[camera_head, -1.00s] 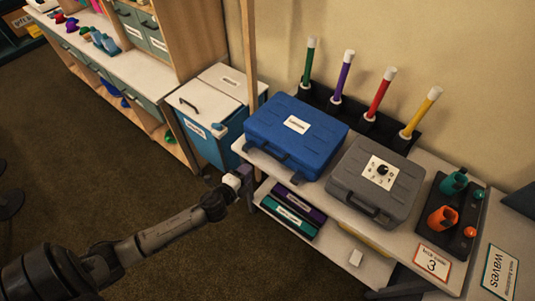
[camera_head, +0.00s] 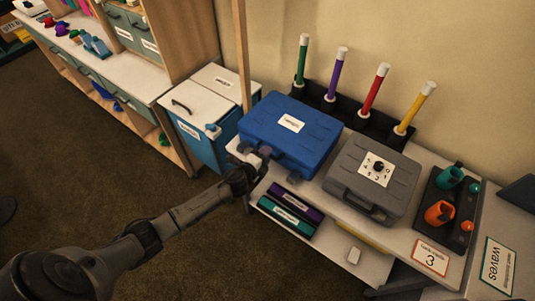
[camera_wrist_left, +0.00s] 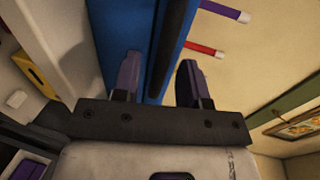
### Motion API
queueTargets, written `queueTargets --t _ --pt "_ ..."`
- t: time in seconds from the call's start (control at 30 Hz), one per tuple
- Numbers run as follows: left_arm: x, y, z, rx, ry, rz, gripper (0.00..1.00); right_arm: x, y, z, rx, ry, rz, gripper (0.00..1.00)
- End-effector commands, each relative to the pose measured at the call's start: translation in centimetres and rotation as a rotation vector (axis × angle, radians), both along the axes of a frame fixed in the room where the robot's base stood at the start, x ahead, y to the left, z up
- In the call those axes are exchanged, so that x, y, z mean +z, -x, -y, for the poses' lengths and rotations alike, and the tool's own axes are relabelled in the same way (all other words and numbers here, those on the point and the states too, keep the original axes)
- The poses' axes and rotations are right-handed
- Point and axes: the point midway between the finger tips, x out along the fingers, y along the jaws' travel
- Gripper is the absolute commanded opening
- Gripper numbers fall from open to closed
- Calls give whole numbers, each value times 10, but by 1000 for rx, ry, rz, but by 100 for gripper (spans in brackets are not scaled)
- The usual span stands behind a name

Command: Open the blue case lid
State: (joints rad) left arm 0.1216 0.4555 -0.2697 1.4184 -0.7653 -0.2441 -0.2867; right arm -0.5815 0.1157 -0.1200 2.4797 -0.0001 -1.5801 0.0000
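The blue case (camera_head: 312,137) lies flat and closed on the shelf unit's top, with a white label on its lid. My left gripper (camera_head: 262,154) is at the case's front left side, close to its front edge. In the left wrist view the two fingers of my left gripper (camera_wrist_left: 160,82) stand apart. The blue case (camera_wrist_left: 122,28) and a dark strip along it show beyond and between the fingers. I cannot tell whether a finger touches the case. The gripper hides part of the case's front. My right gripper is not in view.
Several coloured tubes (camera_head: 374,90) stand in a black rack behind. Purple and teal boxes (camera_head: 292,208) lie on the lower shelf. A blue-and-white bin (camera_head: 205,118) stands at the left.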

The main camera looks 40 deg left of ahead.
Motion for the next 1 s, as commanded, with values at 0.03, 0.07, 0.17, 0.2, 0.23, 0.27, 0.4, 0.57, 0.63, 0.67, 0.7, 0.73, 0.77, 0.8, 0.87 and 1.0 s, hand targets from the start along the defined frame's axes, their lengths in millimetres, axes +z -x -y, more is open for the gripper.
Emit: queueTargets --t 0.03,0.07,0.17,0.2,0.23,0.27,0.4,0.57,0.63,0.67,0.7,0.73,0.77,0.8,0.87,1.0 --pt "-1 -5 0 0 0 1 40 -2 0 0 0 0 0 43" --pt "-2 -7 0 0 0 1 40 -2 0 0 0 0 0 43" --pt "-3 -12 -1 0 0 0 40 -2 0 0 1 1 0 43" --pt "-3 -13 -1 0 0 1 40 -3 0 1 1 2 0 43" --pt "-3 -14 -1 0 0 1 40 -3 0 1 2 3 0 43" --pt "-3 -15 -1 0 0 1 40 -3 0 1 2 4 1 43" --pt "-3 -15 -1 0 0 0 40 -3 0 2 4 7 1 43" --pt "-3 -15 -1 0 0 0 39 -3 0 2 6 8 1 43" --pt "-3 -15 -1 0 0 0 32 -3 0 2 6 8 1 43" --pt "-3 -15 -1 0 0 0 29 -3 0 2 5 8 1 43" --pt "-3 -15 -1 0 0 0 25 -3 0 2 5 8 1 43" --pt "-3 -15 -1 0 0 0 22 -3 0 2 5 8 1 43" --pt "-3 -15 -1 0 0 0 19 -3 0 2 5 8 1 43" --pt "-3 -15 -1 0 0 0 16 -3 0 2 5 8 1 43" --pt "-3 -15 -1 0 0 0 10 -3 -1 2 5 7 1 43" --pt "-3 -15 -1 0 0 0 0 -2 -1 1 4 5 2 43"
